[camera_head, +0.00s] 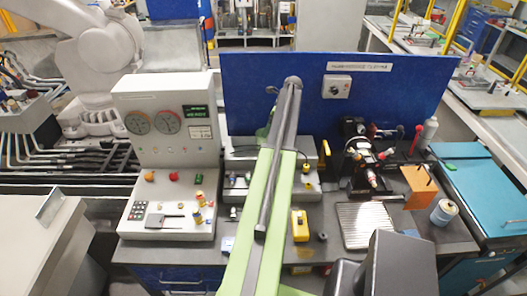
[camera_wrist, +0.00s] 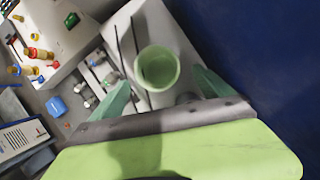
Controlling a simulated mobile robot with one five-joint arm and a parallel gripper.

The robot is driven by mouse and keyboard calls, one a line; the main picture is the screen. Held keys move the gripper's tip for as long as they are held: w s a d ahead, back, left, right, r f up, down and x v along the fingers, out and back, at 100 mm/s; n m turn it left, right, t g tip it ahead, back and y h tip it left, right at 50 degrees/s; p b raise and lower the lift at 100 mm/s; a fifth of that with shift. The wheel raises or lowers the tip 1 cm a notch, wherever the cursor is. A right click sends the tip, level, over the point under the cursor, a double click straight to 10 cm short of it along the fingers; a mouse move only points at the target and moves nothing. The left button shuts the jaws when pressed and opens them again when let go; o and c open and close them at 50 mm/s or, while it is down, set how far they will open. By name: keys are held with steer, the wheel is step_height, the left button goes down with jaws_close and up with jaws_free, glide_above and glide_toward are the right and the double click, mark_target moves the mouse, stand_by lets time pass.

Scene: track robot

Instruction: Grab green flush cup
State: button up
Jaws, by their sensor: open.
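A green cup (camera_wrist: 157,68) shows in the wrist view with its round open mouth toward the camera. It stands at a pale grey box (camera_wrist: 165,35) near a blue panel. My gripper (camera_wrist: 161,78) is open, with one green finger to the left of the cup and one to the right. The cup is in line with the gap, slightly beyond the fingertips; I cannot tell whether either finger touches it. In the head view my arm hides most of this area, and the cup cannot be made out clearly.
A blue panel (camera_head: 400,95) rises behind the workbench, close to my gripper. A grey console (camera_head: 168,125) with gauges stands left. A dark device (camera_head: 362,165), a ribbed metal plate (camera_head: 366,226) and an orange block (camera_head: 418,186) are on the right.

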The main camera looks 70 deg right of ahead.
mark_target(262, 141)
steer(key=b+x, duration=0.1)
steer(key=x, duration=0.1)
steer(key=b+x, duration=0.2)
steer(key=x, duration=0.1)
steer(key=shift+s, duration=0.25)
steer(key=shift+w+f+b, duration=0.25)
steer(key=shift+f+b, duration=0.05)
steer(key=shift+f, duration=0.05)
steer(key=shift+r, duration=0.1)
steer(key=b+x, duration=0.5)
steer(key=shift+s+a+f, duration=0.1)
steer(key=shift+a+f, duration=0.15)
steer(key=shift+f, duration=0.05)
steer(key=shift+r, duration=0.2)
steer(key=c, duration=1.4)
